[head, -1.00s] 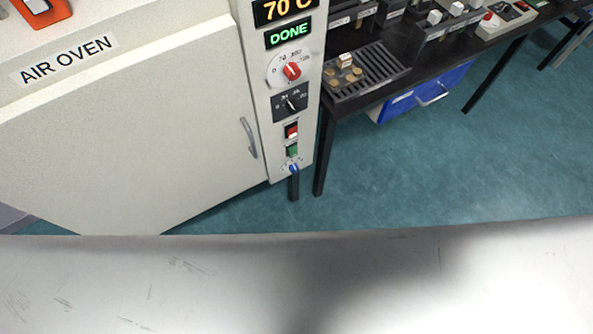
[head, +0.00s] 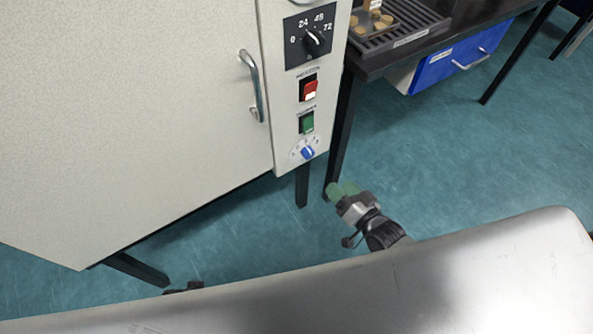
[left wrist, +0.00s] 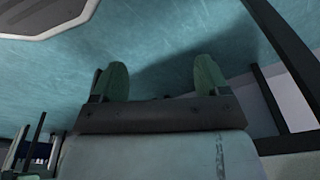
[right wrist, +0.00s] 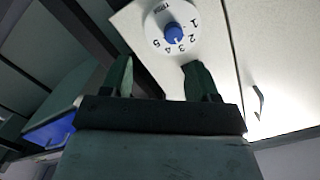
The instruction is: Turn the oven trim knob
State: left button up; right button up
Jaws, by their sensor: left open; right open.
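The oven trim knob (head: 308,152) is a small blue knob at the bottom of the oven's control panel. In the right wrist view the trim knob (right wrist: 174,33) sits on a white dial numbered 1 to 5, beyond and between the fingertips. My right gripper (head: 338,190) is below and right of the knob in the head view, apart from it. In the right wrist view its fingers (right wrist: 160,78) are open and empty. My left gripper (left wrist: 158,80) is open and empty over the teal floor; in the head view only a dark bit shows at the lower edge.
Above the knob are a green switch (head: 307,122), a red switch (head: 309,89) and a black timer dial (head: 314,41). The oven door handle (head: 251,85) protrudes left of the panel. A dark bench (head: 368,66) with a blue drawer (head: 455,58) stands to the right.

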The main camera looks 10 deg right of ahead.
aim_at(310, 156)
jog(key=shift+t+y, duration=0.3)
jog(key=shift+t, duration=0.1)
jog(key=x, duration=0.4)
jog(key=b+x, duration=0.1)
jog(key=x, duration=0.3)
jog(key=a+r+b+x, duration=0.1)
jog(key=x, duration=0.3)
jog(key=shift+s+r, duration=0.1)
jog(key=shift+s, duration=0.2)
pick_arm(q)
jog(key=r, duration=0.2)
jog(key=w+r, duration=0.1)
jog(key=r, duration=0.2)
jog(key=shift+w+a+r, duration=0.15)
jog(key=shift+w+r, duration=0.15)
jog(key=shift+w, duration=0.1)
pick_arm(e)
jog(key=c, duration=0.9)
